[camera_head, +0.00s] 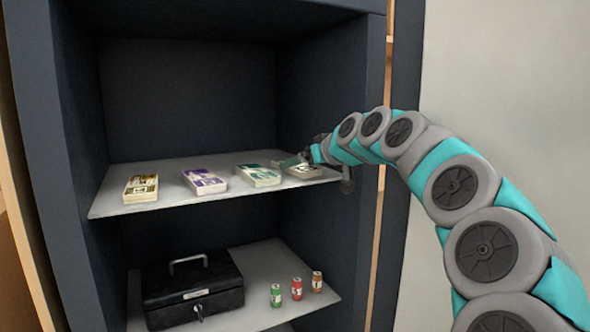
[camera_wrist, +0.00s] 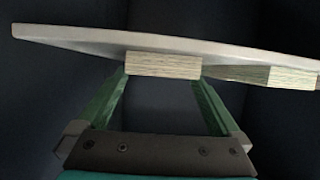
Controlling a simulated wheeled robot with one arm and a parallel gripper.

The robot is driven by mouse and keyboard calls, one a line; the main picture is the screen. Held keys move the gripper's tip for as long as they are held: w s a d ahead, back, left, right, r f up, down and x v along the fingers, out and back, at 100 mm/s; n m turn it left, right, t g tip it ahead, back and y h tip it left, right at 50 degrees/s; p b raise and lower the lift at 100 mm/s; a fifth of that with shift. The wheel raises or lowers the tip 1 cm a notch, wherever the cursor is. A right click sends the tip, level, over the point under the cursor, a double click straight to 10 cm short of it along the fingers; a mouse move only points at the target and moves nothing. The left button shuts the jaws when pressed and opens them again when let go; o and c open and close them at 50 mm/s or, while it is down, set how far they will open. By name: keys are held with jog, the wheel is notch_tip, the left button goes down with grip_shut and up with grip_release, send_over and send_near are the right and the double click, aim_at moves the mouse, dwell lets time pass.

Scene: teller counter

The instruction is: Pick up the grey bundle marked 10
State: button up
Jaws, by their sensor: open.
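The grey bundle (camera_head: 304,171) lies flat at the right end of the upper shelf, partly covered by my gripper (camera_head: 296,161). Its mark is too small to read surely. In the wrist view, which looks upside down, the pale edge of a bundle (camera_wrist: 163,65) shows between the tips of my open gripper (camera_wrist: 160,80). The green fingers stand on either side of it, and nothing is clamped. I cannot tell whether the fingers touch it.
Left of it on the upper shelf (camera_head: 165,207) lie teal (camera_head: 257,175), purple (camera_head: 204,181) and yellowish (camera_head: 141,188) bundles. Below stand a black cash box (camera_head: 190,285) and green (camera_head: 276,295), red (camera_head: 297,289) and orange (camera_head: 317,282) rolls. The cabinet's right wall (camera_head: 345,90) is close.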

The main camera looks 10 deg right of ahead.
jog(key=shift+x, duration=1.1)
jog(key=shift+r, duration=0.1)
jog(key=c, duration=1.4)
